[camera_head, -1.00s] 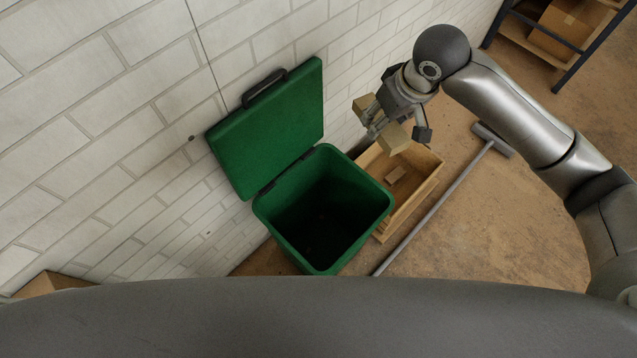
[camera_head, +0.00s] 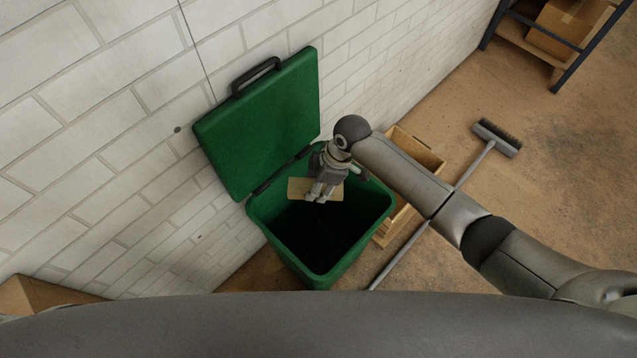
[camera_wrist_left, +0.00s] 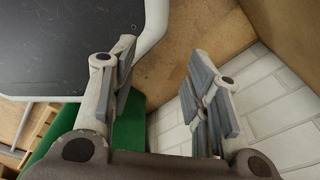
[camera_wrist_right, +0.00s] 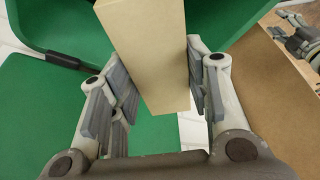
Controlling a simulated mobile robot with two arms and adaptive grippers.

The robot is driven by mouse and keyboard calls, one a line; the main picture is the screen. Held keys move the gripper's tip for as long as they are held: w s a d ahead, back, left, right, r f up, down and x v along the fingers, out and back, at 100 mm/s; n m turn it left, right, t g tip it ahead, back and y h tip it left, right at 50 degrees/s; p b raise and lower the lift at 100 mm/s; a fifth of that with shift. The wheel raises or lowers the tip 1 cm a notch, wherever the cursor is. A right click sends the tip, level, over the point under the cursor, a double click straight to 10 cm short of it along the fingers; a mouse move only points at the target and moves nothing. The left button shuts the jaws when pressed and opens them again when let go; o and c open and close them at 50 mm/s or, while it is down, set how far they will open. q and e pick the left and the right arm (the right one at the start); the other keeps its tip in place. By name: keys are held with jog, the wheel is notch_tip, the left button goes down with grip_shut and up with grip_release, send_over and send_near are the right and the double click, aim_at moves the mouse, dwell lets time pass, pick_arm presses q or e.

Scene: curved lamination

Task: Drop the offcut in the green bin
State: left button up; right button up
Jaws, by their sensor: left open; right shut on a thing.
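The offcut is a pale beige wooden block (camera_head: 297,188). My right gripper (camera_head: 319,195) is shut on it and holds it over the back part of the bin's opening. The block also shows between the fingers in the right wrist view (camera_wrist_right: 150,50). The green bin (camera_head: 352,259) stands open, its lid (camera_head: 258,122) tipped back against the wall. Its inside is dark and its bottom cannot be made out. My left gripper (camera_wrist_left: 160,62) is open and empty in the left wrist view; the head view does not show it.
A wooden crate (camera_head: 424,152) stands right of the bin, partly hidden behind my right arm. A broom (camera_head: 497,138) lies on the brown floor beside it. A white brick wall (camera_head: 110,110) runs behind the bin. A shelf with a cardboard box (camera_head: 565,28) stands at the top right.

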jog(key=shift+f+b, duration=0.3)
jog(key=shift+f, duration=0.1)
notch_tip(320, 180, down, 5)
jog(key=b, duration=0.5)
jog(key=shift+r, duration=0.1)
jog(key=o, duration=1.2)
jog(key=shift+c, duration=0.2)
jog(key=shift+d, duration=0.1)
jog(key=v, duration=1.2)
